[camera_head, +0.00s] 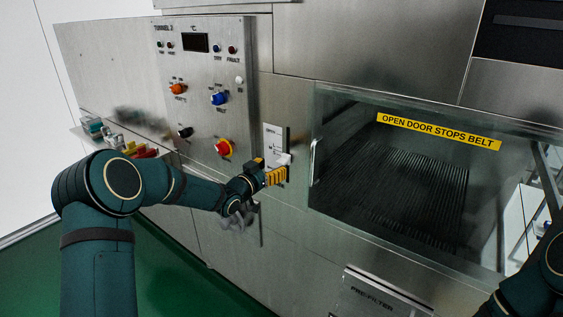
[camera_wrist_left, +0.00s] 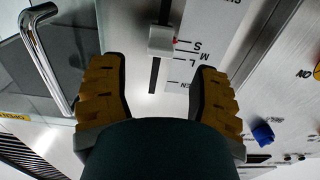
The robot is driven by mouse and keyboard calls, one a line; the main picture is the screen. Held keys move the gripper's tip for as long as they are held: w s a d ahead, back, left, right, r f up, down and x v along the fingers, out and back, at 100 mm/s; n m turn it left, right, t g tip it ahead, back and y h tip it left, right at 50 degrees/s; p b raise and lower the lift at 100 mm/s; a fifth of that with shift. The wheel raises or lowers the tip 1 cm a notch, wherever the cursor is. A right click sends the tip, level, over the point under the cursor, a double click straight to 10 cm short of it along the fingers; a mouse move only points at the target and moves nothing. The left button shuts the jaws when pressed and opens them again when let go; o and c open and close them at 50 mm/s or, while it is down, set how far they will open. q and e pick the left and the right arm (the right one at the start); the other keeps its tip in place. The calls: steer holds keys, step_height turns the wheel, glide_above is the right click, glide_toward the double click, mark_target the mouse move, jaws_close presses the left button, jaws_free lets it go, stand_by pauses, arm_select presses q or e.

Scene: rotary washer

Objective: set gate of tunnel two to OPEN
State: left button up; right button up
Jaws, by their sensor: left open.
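The gate slider has a pale block-shaped knob (camera_wrist_left: 162,40) on a dark vertical slot in a white scale plate (camera_head: 275,140). In the left wrist view the scale (camera_wrist_left: 205,32) appears upside down. A small red pointer on the knob sits near the S mark, away from the partly hidden OPEN mark. My left gripper (camera_head: 275,176) is at the lower part of the plate in the head view. Its yellow fingers (camera_wrist_left: 158,72) are open, one on each side of the slot, with the knob apart from them just beyond the tips. My right gripper is out of view.

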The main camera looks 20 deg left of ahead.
mark_target(285, 158)
arm_select(q)
steer(key=shift+x, duration=2.75)
jaws_close()
